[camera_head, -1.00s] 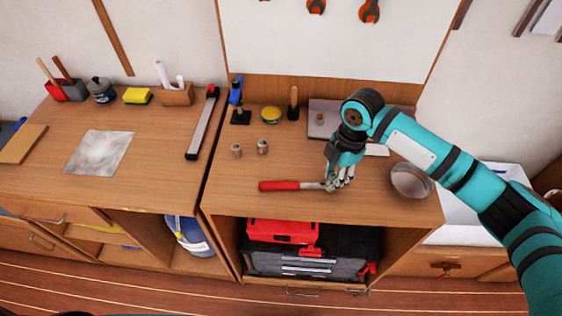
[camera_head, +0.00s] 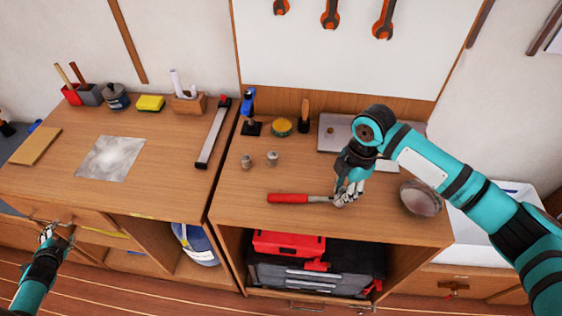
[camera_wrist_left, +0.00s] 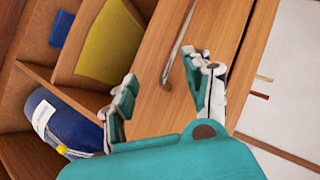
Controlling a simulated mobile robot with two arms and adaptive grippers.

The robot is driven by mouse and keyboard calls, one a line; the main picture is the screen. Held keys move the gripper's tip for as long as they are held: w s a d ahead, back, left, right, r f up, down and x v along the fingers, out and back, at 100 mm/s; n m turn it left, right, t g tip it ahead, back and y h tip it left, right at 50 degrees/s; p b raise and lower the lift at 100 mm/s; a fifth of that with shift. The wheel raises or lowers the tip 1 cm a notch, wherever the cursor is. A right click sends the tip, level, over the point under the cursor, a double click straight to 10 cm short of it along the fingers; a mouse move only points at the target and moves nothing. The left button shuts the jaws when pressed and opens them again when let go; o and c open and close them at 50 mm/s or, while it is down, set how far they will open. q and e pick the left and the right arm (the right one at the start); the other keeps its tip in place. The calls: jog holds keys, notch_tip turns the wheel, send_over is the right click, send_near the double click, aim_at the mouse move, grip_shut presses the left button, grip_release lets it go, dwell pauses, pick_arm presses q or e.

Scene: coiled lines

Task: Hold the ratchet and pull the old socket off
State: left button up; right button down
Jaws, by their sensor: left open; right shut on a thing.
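The ratchet (camera_head: 288,198) has a red handle and lies low along the front of the right bench, its handle pointing left. My right gripper (camera_head: 347,196) is shut on the ratchet's metal head end. The old socket is not distinguishable there; the fingers cover that end. Two small grey sockets (camera_head: 246,161) (camera_head: 272,158) stand on the bench behind the ratchet. My left gripper (camera_head: 48,236) is open and empty at the lower left, in front of the left bench's drawers. In the left wrist view its spread fingers (camera_wrist_left: 163,90) have only wooden cabinet front between them.
A round glass dish (camera_head: 421,198) stands right of my right gripper. A grey plate (camera_head: 335,140) with a small piece on it lies behind. A red toolbox (camera_head: 288,243) sits in the shelf below. A blue canister (camera_wrist_left: 62,122) stands in an open compartment near my left gripper.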

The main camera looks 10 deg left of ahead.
pick_arm(q)
jog(key=w+a+r+m+t+y, duration=0.1)
jog(key=w+a+r+t, duration=0.2)
jog(key=r, duration=0.6)
jog(key=w+a+r+m+t, duration=0.15)
jog(key=w+a+r, duration=0.3)
jog(key=r, duration=0.55)
jog(key=w+d+r+m+t+h, duration=0.3)
jog(key=w+d+r+m, duration=0.15)
jog(key=w+r, duration=0.4)
jog(key=w+d+r+m+g+h, duration=0.15)
jog(key=w+d+m+h, duration=0.35)
jog(key=d, duration=0.9)
jog(key=w+d+m+g+h, duration=0.25)
jog(key=d+m+h, duration=0.45)
jog(key=d, duration=0.7)
jog(key=w+d+r+m+g+h, duration=0.1)
jog(key=w+d+m+h, duration=0.4)
jog(key=d, duration=0.9)
jog(key=m+g+y, duration=1.2)
jog(key=m+g, duration=0.1)
jog(key=m, duration=1)
send_over(281, 196)
notch_tip(281, 196, down, 2)
jog(key=shift+t, duration=0.25)
notch_tip(281, 196, down, 12)
jog(key=shift+r, duration=0.1)
